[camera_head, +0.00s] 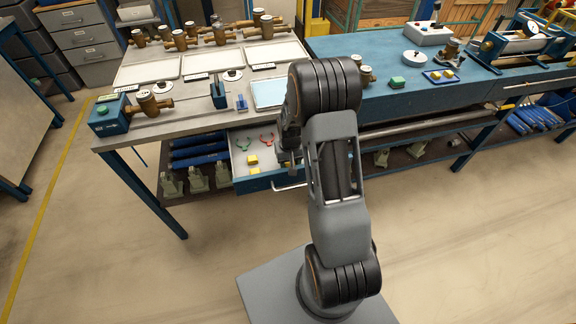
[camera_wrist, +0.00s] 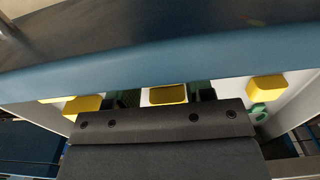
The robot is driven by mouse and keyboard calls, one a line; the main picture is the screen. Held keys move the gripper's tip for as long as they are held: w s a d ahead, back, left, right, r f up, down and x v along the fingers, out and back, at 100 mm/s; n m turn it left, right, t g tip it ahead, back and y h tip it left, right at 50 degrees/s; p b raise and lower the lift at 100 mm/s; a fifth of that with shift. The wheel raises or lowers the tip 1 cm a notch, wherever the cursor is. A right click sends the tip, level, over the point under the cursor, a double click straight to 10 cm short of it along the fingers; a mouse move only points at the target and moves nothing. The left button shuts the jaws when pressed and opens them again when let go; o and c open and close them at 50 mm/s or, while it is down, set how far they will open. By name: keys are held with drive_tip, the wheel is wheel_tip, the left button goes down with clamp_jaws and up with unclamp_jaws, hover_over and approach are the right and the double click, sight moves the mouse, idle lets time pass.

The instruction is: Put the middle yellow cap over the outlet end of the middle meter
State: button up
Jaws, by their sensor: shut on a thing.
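My gripper (camera_wrist: 168,97) reaches into the open drawer (camera_head: 240,182) under the left bench. It is shut on a yellow cap (camera_wrist: 168,94), which shows between its dark fingers in the wrist view. In the head view my arm hides this cap and most of the gripper. One yellow cap (camera_wrist: 82,105) lies to the left of my gripper and another yellow cap (camera_wrist: 268,88) to the right. Two yellow pieces (camera_head: 252,160) show in the drawer in the head view. Several brass meters stand on the benches, one at the left end (camera_head: 152,103); I cannot tell which is the middle one.
A blue edge (camera_wrist: 160,65) crosses the wrist view close beyond my gripper. Green and red clips (camera_head: 266,138) lie in the drawer. White trays (camera_head: 209,65) cover much of the left benchtop. The blue bench (camera_head: 400,97) at right has some free surface.

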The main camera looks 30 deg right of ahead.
drive_tip(key=shift+r, duration=0.1)
idle(0.3)
drive_tip(key=shift+s+r+p, duration=0.1)
drive_tip(key=shift+r+p, duration=2.25)
drive_tip(key=shift+r, duration=1.05)
